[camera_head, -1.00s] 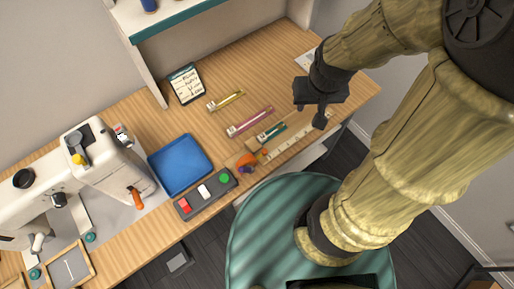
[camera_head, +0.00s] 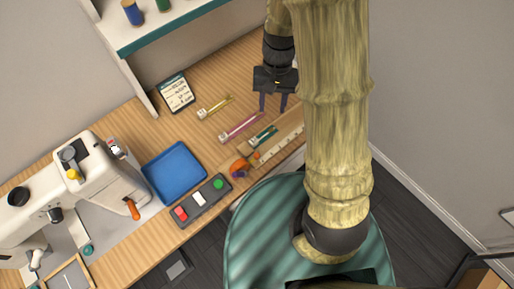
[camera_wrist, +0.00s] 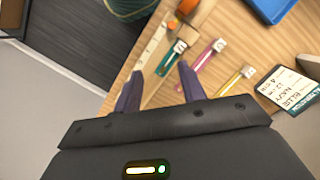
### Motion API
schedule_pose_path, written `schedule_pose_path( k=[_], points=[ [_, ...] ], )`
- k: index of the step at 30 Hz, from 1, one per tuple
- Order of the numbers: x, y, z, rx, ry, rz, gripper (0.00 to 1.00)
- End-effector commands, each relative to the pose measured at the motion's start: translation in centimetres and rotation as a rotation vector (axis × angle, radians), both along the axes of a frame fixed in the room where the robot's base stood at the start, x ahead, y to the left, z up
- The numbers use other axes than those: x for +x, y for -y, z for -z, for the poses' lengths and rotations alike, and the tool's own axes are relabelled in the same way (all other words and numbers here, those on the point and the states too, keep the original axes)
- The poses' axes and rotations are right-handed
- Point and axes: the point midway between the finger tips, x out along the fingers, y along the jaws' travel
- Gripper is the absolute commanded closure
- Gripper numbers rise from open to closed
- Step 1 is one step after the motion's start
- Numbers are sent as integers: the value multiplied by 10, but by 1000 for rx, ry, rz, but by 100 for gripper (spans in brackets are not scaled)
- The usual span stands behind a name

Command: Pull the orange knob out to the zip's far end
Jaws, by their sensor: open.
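A small orange knob (camera_head: 257,155) sits at the near-left end of the pale ruled strip (camera_head: 280,145) on the wooden bench; it also shows in the wrist view (camera_wrist: 173,25). The teal zip (camera_head: 263,137) lies alongside the strip and shows in the wrist view (camera_wrist: 172,57). My gripper (camera_head: 273,105) is open and empty, above the bench beyond the teal zip. In the wrist view its two purple-grey fingers (camera_wrist: 160,72) stand apart, one near the ruled strip and one near the teal zip's end. My arm hides part of the right side of the bench.
A pink zip (camera_head: 240,127) and a yellow zip (camera_head: 214,107) lie left of the teal one. A blue tray (camera_head: 174,171), a button box (camera_head: 201,201) and a sewing machine (camera_head: 98,175) stand further left.

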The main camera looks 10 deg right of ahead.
Motion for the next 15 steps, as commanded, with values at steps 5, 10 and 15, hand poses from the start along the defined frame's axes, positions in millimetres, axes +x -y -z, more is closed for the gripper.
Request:
schedule_pose_path(
  k=[5,10,15],
  points=[
    [14,-27,22,-8,-132,22,59],
    [18,-36,29,-10,-172,32,59],
    [18,-36,29,-9,-173,33,59]
  ],
)
